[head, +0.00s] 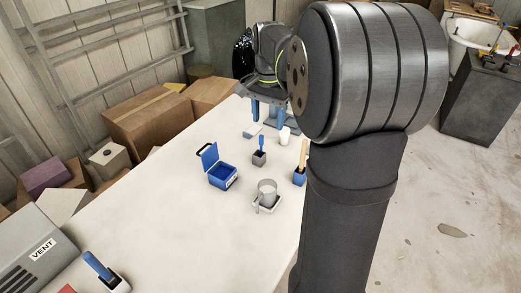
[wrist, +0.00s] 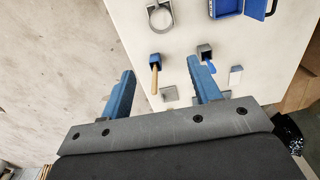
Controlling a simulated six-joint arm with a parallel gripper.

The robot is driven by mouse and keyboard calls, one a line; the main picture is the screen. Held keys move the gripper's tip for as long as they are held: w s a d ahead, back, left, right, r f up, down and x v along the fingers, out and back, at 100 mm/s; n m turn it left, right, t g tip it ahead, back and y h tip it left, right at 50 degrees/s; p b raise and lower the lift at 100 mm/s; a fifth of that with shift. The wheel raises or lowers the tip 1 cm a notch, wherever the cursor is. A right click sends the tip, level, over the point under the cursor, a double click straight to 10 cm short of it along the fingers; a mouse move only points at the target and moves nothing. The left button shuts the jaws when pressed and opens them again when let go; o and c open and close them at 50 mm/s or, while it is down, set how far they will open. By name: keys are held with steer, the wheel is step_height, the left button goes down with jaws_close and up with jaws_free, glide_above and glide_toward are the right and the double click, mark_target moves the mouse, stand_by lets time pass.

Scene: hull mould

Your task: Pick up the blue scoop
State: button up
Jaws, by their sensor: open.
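A blue handle (head: 261,144) stands up from a small grey block (head: 259,159) in the middle of the table. It also shows in the wrist view as a blue handle (wrist: 208,68) at a grey block (wrist: 204,50). The heads of both tools are hidden, so I cannot tell which is the scoop. My gripper (wrist: 160,70) is open and empty above the far part of the table, beyond the grey block in the head view.
A wooden-handled tool (head: 304,153) stands in a blue block (head: 299,177). A grey VENT unit (head: 35,255) is at the near left. The table (head: 165,215) is clear left of centre.

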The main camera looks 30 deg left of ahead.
steer(key=shift+c, duration=1.4)
